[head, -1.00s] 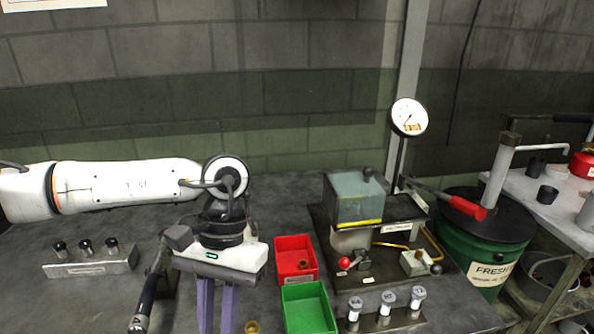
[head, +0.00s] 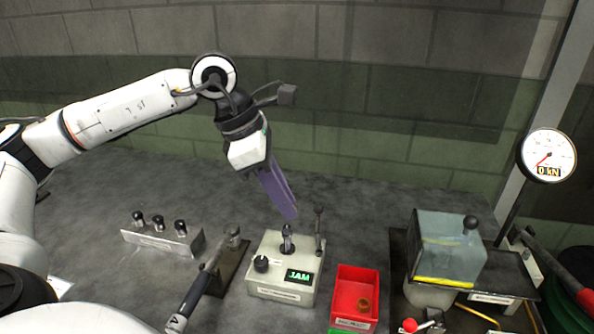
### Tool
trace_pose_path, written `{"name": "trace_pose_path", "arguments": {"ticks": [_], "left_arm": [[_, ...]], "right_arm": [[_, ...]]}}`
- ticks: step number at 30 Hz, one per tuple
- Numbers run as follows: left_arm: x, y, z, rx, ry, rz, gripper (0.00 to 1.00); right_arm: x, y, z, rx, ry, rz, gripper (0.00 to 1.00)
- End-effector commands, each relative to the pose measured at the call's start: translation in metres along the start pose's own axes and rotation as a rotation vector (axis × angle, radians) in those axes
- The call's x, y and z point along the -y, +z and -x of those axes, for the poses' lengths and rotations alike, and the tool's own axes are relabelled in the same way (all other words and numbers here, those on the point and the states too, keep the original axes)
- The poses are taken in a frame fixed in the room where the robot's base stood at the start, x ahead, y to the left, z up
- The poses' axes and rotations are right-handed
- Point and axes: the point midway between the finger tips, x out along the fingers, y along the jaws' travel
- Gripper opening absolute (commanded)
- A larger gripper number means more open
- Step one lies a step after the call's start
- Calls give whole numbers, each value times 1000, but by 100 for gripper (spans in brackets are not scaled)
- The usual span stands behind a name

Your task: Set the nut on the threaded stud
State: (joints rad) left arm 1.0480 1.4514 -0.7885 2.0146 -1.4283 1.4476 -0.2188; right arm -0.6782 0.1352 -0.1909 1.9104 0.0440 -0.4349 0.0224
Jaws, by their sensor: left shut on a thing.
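My left gripper (head: 287,212), with long purple fingers, points down and slightly right above a grey box (head: 262,283) with a lit JAM display. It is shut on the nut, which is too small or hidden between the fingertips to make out. The threaded stud (head: 287,238) seems to be the short dark upright post on top of the box, just below the fingertips. The fingertips look above the stud, apart from it; the depth is hard to judge. My right gripper is not in view.
A lever (head: 318,230) stands on the box right of the stud, and a black knob (head: 261,263) is on its front. A red bin (head: 343,290) with a brass piece (head: 364,305) is to the right. A handled tool (head: 205,280) and a rack (head: 165,240) are left.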

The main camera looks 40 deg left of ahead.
Motion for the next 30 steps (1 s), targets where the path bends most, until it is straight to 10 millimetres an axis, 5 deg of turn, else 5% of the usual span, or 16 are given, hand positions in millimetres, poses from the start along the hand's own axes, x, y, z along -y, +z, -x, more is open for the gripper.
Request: {"name": "trace_pose_path", "arguments": {"ticks": [8, 30], "left_arm": [[-12, -6, 15, -2, 67, 167, 0], [-12, -24, -29, -1, 65, 164, 0]], "right_arm": [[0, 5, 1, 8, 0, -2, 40], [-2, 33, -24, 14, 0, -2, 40]]}}
